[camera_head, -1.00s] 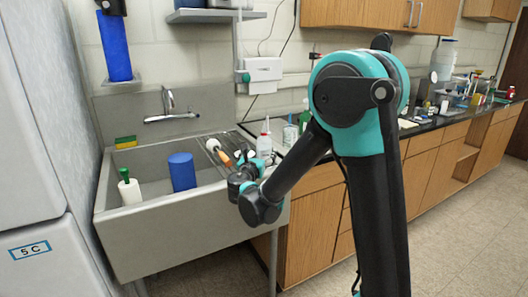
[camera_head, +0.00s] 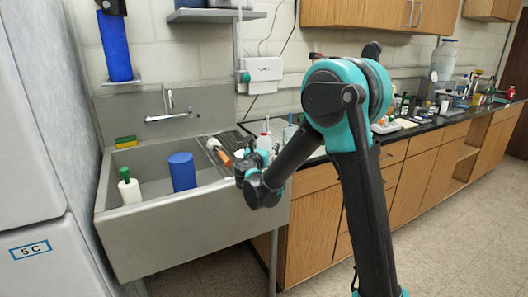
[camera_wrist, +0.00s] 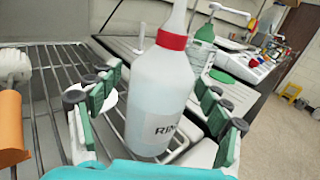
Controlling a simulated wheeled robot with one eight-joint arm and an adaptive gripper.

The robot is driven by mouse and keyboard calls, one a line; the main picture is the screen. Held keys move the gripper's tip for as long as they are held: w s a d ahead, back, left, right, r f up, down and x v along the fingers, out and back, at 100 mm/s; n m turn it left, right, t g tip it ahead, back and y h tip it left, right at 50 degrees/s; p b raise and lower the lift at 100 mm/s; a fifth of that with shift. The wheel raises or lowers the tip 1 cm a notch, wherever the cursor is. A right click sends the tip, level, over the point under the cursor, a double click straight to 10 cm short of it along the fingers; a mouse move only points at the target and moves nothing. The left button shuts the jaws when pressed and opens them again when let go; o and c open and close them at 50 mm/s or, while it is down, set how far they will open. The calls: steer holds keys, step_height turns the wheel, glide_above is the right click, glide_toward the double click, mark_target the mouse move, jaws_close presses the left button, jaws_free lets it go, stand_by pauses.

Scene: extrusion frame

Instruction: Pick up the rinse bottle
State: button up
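The rinse bottle (camera_wrist: 160,95) is a translucent white bottle with a red collar, a pale nozzle and a partly visible "RIN" label. It stands upright on the wire drying rack (camera_wrist: 50,95) beside the sink. In the wrist view my gripper (camera_wrist: 160,110) is open, with its green-padded fingers to the left and right of the bottle and gaps showing on both sides. In the head view the bottle (camera_head: 264,142) stands at the right end of the sink, its lower part hidden by my arm.
An orange-handled brush (camera_head: 219,151) lies left of the bottle. The sink (camera_head: 150,225) holds a blue cylinder (camera_head: 182,171) and a white bottle with a green top (camera_head: 129,187). A green-topped bottle (camera_wrist: 203,45) stands behind on the dark counter.

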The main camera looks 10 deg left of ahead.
steer(key=c, duration=1.3)
steer(key=shift+c, duration=0.2)
steer(key=shift+r, duration=0.1)
